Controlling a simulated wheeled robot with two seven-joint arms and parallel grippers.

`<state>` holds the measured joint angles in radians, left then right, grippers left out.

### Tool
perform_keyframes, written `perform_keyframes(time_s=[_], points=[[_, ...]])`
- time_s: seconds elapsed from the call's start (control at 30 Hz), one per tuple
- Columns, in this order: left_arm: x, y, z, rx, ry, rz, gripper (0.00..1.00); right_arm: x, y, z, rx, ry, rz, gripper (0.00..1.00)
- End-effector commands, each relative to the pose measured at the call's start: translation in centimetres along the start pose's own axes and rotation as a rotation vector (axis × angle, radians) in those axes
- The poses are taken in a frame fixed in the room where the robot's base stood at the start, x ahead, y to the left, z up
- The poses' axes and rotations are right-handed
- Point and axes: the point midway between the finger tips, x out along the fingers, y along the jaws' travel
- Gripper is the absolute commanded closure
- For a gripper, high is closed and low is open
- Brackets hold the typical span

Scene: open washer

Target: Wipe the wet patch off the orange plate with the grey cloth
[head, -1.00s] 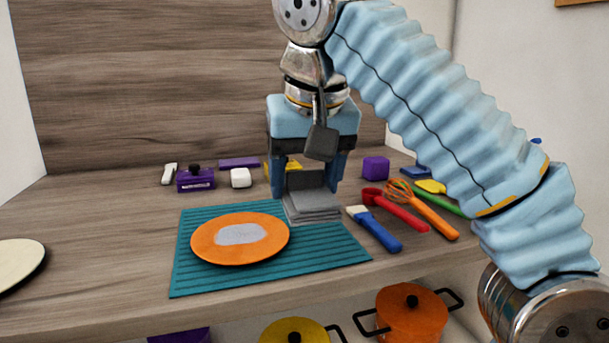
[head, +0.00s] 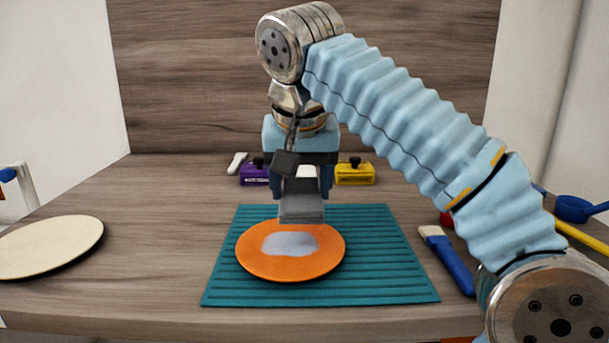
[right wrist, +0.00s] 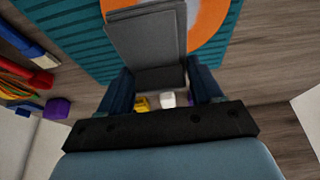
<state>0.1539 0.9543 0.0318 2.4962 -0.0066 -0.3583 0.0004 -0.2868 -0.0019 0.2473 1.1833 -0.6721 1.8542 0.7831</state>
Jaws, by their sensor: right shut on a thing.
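The orange plate (head: 290,268) lies on a teal ribbed mat (head: 390,250) in the head view. A pale grey-blue wet patch (head: 290,243) is on its middle. My right gripper (head: 301,192) is shut on the grey cloth (head: 301,209), which is folded and hangs down over the plate's far edge. I cannot tell whether the cloth touches the plate. In the right wrist view the cloth (right wrist: 147,40) sits between the fingers and covers part of the plate (right wrist: 207,17). My left gripper is not in view.
A cream round plate (head: 50,245) lies at the left. A blue-handled brush (head: 450,262) is right of the mat. A purple box (head: 254,173) and a yellow box (head: 354,172) stand behind. The counter between the cream plate and the mat is clear.

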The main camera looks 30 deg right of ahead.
Motion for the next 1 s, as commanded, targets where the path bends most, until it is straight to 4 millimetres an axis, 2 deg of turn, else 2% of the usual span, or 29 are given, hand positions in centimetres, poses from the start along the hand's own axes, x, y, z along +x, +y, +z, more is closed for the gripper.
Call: perform_keyframes(time_s=[0.37, 0.47, 0.8, 0.83, 0.87, 1.0], points=[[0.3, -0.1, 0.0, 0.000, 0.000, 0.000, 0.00, 0.4, 0.0, 0.1, 0.003, 0.001, 0.001, 0.86], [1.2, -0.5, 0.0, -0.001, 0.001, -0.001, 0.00, 1.4, 0.0, 0.5, 0.004, 0.001, 0.001, 0.86], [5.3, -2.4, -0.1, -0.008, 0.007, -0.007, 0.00, 6.5, 0.1, 2.6, 0.003, 0.000, 0.002, 0.86], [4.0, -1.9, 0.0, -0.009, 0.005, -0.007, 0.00, 5.5, -0.6, 2.2, -0.001, 0.000, 0.002, 0.86], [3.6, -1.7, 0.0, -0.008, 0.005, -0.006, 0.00, 5.2, -1.0, 2.1, 0.000, 0.000, 0.002, 0.86], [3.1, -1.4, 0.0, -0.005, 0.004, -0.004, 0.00, 5.4, -2.5, 2.1, 0.001, 0.000, 0.002, 0.86]])
